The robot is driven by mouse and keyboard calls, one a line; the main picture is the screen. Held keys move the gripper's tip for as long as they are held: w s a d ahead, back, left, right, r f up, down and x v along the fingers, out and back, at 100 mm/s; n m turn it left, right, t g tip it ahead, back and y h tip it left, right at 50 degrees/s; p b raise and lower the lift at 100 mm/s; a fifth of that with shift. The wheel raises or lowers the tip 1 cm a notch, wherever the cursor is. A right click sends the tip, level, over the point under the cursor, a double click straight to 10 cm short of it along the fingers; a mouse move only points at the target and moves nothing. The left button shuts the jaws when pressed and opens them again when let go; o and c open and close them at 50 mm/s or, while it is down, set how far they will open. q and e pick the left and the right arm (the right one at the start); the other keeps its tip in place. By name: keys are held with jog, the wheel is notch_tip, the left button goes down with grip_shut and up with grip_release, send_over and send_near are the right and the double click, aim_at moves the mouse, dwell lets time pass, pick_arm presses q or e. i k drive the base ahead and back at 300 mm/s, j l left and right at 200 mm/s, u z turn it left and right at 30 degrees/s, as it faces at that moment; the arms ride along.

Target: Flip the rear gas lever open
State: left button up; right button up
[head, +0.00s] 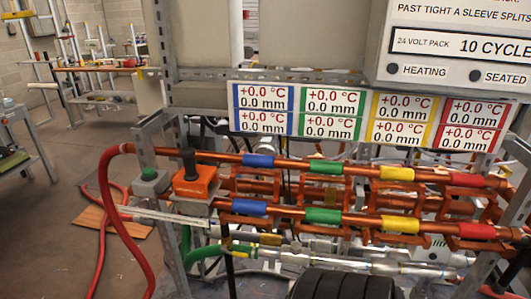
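No part that I can surely name as the rear gas lever shows in the head view. A small yellow piece (270,240) sits on the lower pipework, too small to tell whether it is a lever or how it is set. An orange box with an upright black handle (189,162) stands at the left end of the copper pipes. A thin dark upright piece (227,250) stands below it, partly cut off by the lower edge. Neither of my grippers is in view.
Two copper pipe rows (290,162) carry blue, green, yellow and red sleeves. A display panel (365,117) hangs above. Open floor (50,245) lies left, with a workbench (100,70) behind.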

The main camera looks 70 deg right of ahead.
aim_at(223, 248)
jog(key=z, duration=1.75)
